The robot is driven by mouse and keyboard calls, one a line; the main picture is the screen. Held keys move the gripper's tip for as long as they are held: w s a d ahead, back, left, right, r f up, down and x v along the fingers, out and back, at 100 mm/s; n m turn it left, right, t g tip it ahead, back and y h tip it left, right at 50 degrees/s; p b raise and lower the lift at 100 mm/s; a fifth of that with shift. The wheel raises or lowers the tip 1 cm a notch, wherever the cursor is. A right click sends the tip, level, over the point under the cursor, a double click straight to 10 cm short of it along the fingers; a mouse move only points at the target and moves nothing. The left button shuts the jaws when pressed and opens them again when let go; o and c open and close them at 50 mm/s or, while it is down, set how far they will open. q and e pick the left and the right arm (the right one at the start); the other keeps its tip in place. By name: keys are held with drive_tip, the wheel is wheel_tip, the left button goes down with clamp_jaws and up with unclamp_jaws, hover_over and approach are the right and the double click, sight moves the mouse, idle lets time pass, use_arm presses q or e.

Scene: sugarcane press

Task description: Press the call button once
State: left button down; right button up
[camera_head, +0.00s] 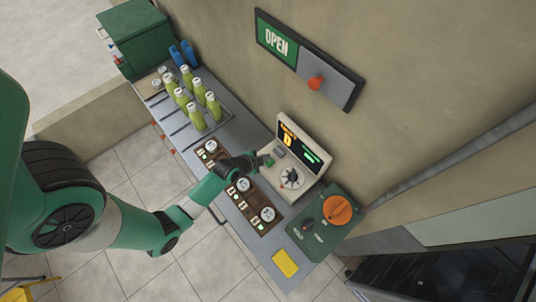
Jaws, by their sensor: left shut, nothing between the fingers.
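My left gripper (264,161) is shut and empty. Its dark fingers are at the left end of the cream console (294,157), close to a small green part; whether they touch it I cannot tell. The console has a lit display and a round dial (291,178). I cannot make out for certain which control is the call button; part of the console front lies near or behind my gripper. My left arm reaches over the brown panels (259,206) with white round tops and green lights. My right gripper is not in view.
Several green-juice bottles (197,117) stand on the grey counter (233,127).

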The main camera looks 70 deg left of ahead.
use_arm(q)
drive_tip(key=shift+f+b, duration=0.45)
drive_tip(key=shift+f, duration=0.1)
idle(0.4)
drive_tip(key=shift+r, duration=0.1)
drive_tip(key=shift+r+p, duration=0.85)
drive_tip(key=shift+p, duration=0.1)
wheel_tip(320, 180, up, 5)
drive_tip(key=p, duration=0.5)
drive_tip(key=shift+r, duration=0.1)
idle(0.6)
